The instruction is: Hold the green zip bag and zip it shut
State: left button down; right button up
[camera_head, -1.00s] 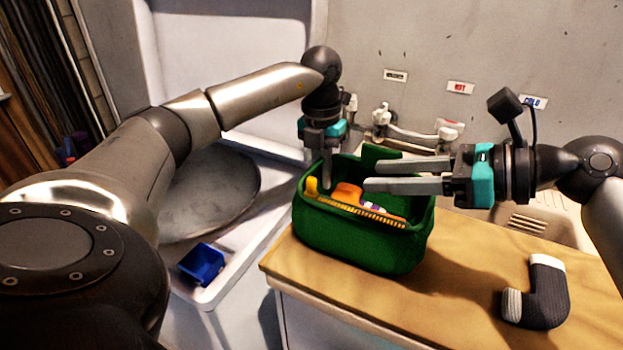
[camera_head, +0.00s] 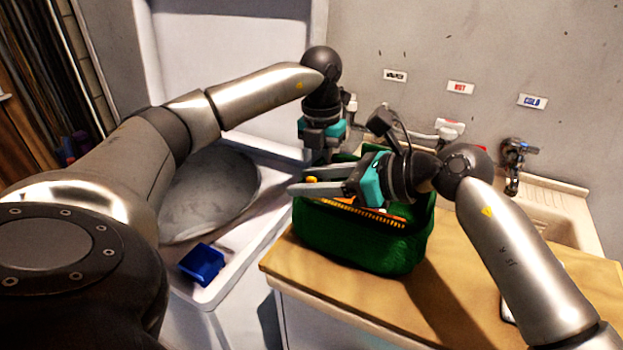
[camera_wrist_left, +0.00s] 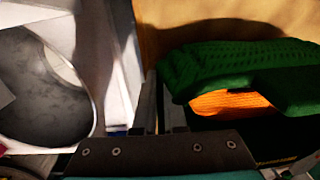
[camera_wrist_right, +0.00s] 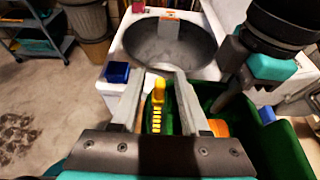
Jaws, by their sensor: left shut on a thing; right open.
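The green zip bag (camera_head: 365,245) stands upright on the wooden counter, its top gaping, with orange contents (camera_wrist_right: 218,128) inside. A yellow-toothed zip strip (camera_head: 378,216) runs along its near rim; a yellow zip tab (camera_wrist_right: 158,92) stands at its left end. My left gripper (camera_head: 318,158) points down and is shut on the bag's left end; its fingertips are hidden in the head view. The bag also shows in the left wrist view (camera_wrist_left: 230,60). My right gripper (camera_head: 299,180) is open, with a finger on either side of the tab, and covers part of the bag.
The wooden counter (camera_head: 460,270) carries the bag. A blue box (camera_head: 202,263) sits on the white washer edge at left, by the round grey drum opening (camera_head: 212,190). A sink with a tap (camera_head: 514,160) is at the back right.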

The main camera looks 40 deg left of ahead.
grip_shut()
dwell(0.3)
dwell(1.1)
